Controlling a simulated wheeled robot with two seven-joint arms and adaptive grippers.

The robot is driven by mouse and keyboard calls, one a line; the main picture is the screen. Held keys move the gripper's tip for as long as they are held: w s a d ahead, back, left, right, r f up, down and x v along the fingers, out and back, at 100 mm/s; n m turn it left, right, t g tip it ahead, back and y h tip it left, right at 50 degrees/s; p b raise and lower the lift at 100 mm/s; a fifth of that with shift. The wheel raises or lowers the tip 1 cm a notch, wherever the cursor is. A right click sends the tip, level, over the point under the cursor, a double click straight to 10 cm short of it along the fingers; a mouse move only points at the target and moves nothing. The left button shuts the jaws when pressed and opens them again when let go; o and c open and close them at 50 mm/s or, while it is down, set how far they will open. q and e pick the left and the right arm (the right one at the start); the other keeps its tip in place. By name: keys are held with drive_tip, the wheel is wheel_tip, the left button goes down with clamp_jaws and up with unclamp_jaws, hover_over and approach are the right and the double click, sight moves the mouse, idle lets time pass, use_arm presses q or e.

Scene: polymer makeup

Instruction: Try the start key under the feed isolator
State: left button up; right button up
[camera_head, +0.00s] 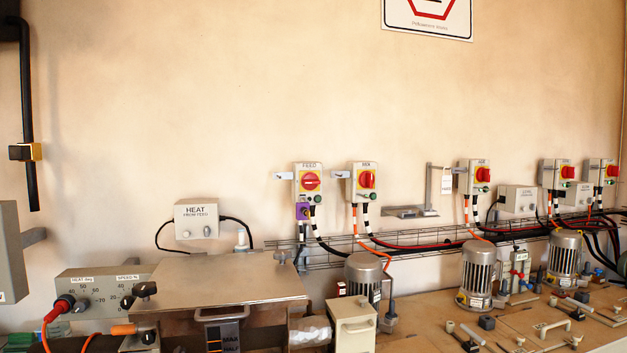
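The feed isolator (308,168) is a pale box on the back wall, left of centre, with the label FEED at its top. Its red rotary handle (311,181) sits on a yellow plate. A small green key (317,198) shows under the handle, towards the box's lower right; I take it to be the start key. A purple item (302,211) hangs at the box's lower left. It looks like a padlock or tag, but is too small to tell. Neither of my grippers shows in the head view.
A similar isolator (365,168) stands to the right, with several more along the wall. A HEAT box (196,219) is left. Below are a metal-lidded tank (225,277), a grey motor (363,272) and a wire cable tray (345,247).

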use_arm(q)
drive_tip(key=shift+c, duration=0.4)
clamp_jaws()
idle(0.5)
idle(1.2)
